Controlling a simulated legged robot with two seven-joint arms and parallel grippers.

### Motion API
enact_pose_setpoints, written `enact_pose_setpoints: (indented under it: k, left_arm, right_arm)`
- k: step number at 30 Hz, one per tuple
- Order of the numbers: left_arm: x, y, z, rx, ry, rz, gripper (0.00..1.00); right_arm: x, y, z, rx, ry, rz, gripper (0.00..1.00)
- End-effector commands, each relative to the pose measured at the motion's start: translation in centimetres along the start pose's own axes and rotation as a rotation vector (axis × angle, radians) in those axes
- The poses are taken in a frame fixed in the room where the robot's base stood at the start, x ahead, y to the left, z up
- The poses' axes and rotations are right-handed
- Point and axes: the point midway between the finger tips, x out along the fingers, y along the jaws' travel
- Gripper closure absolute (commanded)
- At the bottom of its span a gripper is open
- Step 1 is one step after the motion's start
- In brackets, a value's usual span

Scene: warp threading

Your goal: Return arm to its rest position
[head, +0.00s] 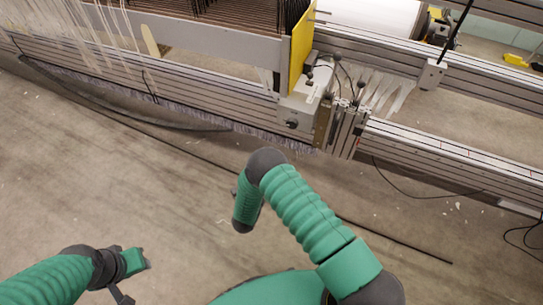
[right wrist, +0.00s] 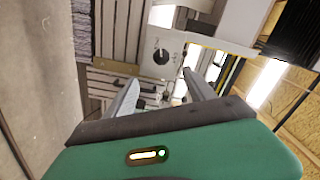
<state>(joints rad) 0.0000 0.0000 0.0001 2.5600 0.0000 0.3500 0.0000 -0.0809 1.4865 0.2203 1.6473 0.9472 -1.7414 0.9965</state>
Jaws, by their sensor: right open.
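My right arm (head: 305,210) reaches up from the bottom right in the head view, bends at a dark joint, and its short green end points down. Its fingers are hidden there. In the right wrist view my right gripper (right wrist: 158,92) is open, its two grey fingers apart with nothing between them. Beyond them is the loom's box with a black knob (right wrist: 160,56). My left gripper (head: 128,278) is low at the left in the head view, over the floor and well away from the loom; its finger opening is not clear.
The loom (head: 220,75) spans the top, with metal rails, a yellow plate (head: 301,45), pale threads (head: 85,30) and a white box (head: 300,105). A black cable (head: 400,240) lies on the floor. Bare concrete floor (head: 110,180) lies between the loom and my arms.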

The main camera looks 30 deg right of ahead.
Motion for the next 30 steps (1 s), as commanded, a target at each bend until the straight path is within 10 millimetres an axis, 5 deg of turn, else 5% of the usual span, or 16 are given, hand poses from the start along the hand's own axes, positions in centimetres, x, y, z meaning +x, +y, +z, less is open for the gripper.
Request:
enact_pose_setpoints:
  k: [8,13,17,21,30]
  left_arm:
    - [0.0,0.0,0.0,0.0,0.0,0.0,0.64]
    - [0.0,0.0,0.0,0.0,0.0,0.0,0.64]
    - [0.0,0.0,0.0,0.0,0.0,0.0,0.64]
    - [0.0,0.0,0.0,0.0,0.0,0.0,0.64]
    - [0.0,0.0,0.0,0.0,0.0,0.0,0.64]
  right_arm:
    - [0.8,-1.5,1.0,-0.014,-0.062,0.021,0.37]
    - [1.5,-8.1,5.2,-0.187,-0.427,0.091,0.37]
    - [-2.1,-12.4,5.3,-0.472,-0.784,0.098,0.37]
    - [-8.0,-13.4,1.0,-0.815,-1.098,0.075,0.37]
    - [-17.7,-10.0,-12.3,-1.36,-1.506,0.055,0.37]
